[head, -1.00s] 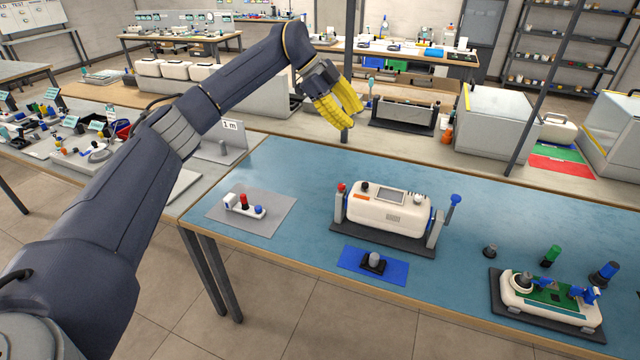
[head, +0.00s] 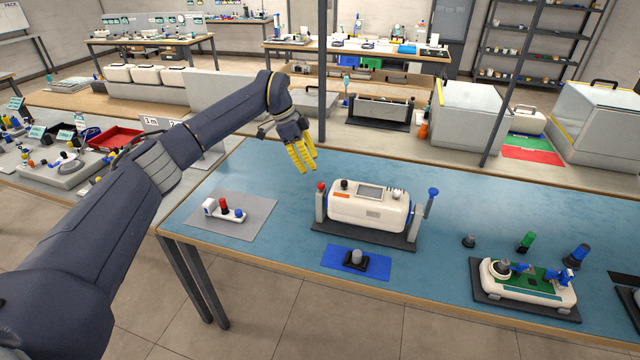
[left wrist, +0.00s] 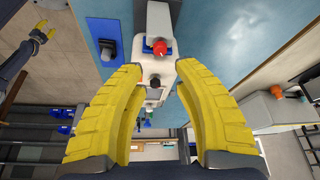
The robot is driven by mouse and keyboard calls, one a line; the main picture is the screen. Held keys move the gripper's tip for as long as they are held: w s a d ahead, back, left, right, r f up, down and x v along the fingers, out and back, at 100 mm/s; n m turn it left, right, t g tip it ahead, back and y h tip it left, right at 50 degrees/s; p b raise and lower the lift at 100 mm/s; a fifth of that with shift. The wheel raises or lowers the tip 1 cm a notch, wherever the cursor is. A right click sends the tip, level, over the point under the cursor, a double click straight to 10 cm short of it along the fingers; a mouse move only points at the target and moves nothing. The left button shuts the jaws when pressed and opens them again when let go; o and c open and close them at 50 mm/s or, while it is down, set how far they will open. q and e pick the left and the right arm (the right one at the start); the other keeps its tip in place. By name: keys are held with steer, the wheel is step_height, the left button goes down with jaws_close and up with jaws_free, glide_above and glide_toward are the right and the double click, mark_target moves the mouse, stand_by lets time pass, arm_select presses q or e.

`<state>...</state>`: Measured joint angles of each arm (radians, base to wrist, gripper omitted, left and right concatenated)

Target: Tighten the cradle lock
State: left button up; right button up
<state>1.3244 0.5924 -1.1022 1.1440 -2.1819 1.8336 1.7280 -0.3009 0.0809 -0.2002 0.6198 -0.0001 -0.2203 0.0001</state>
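The cradle (head: 368,236) stands on the blue table with a white monitor unit (head: 345,209) between its two posts. A red knob (head: 321,186) tops the left post, and a blue knob (head: 433,191) tops the right post. I cannot tell which one is the lock. My left gripper (head: 304,170) is above and behind the red knob, apart from it. In the left wrist view its yellow fingers are spread and empty, with the red knob (left wrist: 159,47) ahead between the tips. My right gripper (left wrist: 42,32) shows small at the upper left there; its opening is unclear.
A blue mat (head: 375,266) with a small grey-topped part lies in front of the cradle. A grey mat (head: 255,222) with small knobs lies left. A white unit with a green board (head: 545,281) sits right, near loose knobs. The table behind the cradle is clear.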

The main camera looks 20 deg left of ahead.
mark_target(321, 185)
arm_select(q)
steer(key=x, duration=0.9)
steer(key=shift+r, duration=0.1)
steer(key=shift+o, duration=0.3)
jaws_close()
